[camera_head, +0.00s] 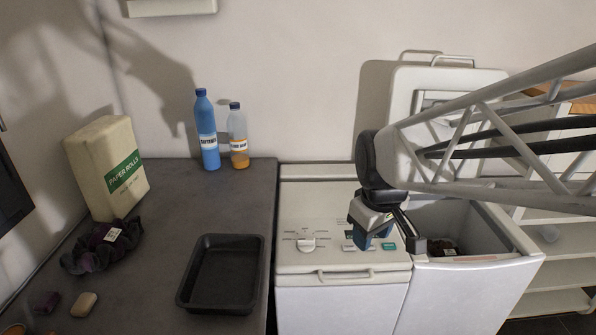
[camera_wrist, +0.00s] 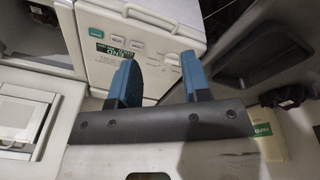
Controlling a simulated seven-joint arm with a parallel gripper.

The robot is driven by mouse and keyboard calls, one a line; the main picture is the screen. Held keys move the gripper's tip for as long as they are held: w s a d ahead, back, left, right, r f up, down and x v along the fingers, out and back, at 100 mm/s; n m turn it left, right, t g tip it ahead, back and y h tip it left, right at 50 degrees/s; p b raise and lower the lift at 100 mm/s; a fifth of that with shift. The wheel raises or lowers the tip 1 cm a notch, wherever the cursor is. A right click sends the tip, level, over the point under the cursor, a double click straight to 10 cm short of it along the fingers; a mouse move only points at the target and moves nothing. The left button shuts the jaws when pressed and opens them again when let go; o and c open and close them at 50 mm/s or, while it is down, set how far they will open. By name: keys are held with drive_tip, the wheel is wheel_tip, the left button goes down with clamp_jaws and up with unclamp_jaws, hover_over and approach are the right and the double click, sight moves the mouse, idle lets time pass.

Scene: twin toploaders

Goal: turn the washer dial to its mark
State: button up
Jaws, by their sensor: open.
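The washer dial (camera_head: 306,245) is a white knob on the sloping front panel of the left, closed toploader (camera_head: 340,291), with printed marks around it. In the wrist view a pale knob, apparently the dial (camera_wrist: 172,58), shows between and beyond the fingertips. Which mark the dial points at is too small to tell. My gripper (camera_head: 389,241) is open and empty, with blue fingers. It hangs over the right end of the panel, near the buttons and the green button (camera_head: 389,246), to the right of the dial and apart from it.
The right toploader (camera_head: 456,297) has its lid (camera_head: 490,78) raised, with dark laundry inside. On the dark counter at left are a black tray (camera_head: 222,275), a paper rolls pack (camera_head: 106,168), a scrunchie-like dark cloth (camera_head: 102,246) and two bottles (camera_head: 206,130). The panel around the dial is clear.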

drive_tip(key=w+a+f+n, duration=0.3)
drive_tip(key=w, duration=0.3)
drive_tip(key=w+a+f+n, duration=0.2)
drive_tip(key=w+n, duration=0.1)
drive_tip(key=w, duration=0.3)
drive_tip(key=n+g, duration=0.2)
drive_tip(key=n, duration=0.4)
hover_over(306, 239)
wheel_tip(306, 239, down, 8)
drive_tip(key=shift+f, duration=0.15)
drive_tip(key=shift+f, duration=0.1)
drive_tip(key=shift+f, duration=3.8)
drive_tip(key=shift+c, duration=0.2)
clamp_jaws()
